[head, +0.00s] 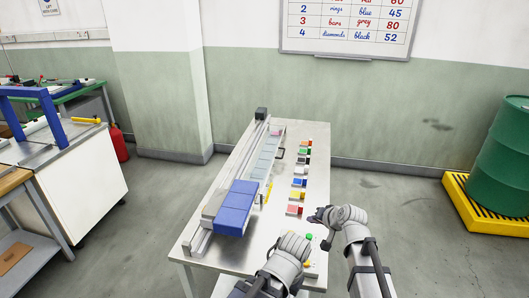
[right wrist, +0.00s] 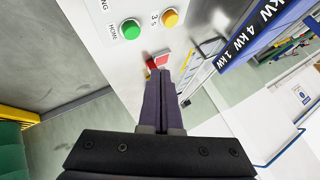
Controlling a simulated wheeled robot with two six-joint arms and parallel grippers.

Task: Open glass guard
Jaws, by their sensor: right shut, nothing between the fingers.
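The gantry table in the head view carries a long rail with a pale, see-through panel (head: 265,158) beside it, which looks like the glass guard. A small dark handle (head: 281,153) shows at the panel's right edge. I cannot tell for sure whether the guard is open or shut. My right gripper (head: 316,216) is shut and empty, near the table's right edge, well to the near side of the handle. In the right wrist view its dark fingers (right wrist: 165,85) are together, with a red block (right wrist: 161,60) just beyond the tips. The left gripper's fingers do not show.
A blue labelled block (head: 235,207) sits at the rail's near end. Several coloured blocks line the table's right side. A green button (right wrist: 130,29) and a yellow button (right wrist: 170,18) are on the table. A green drum (head: 503,145) stands far right.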

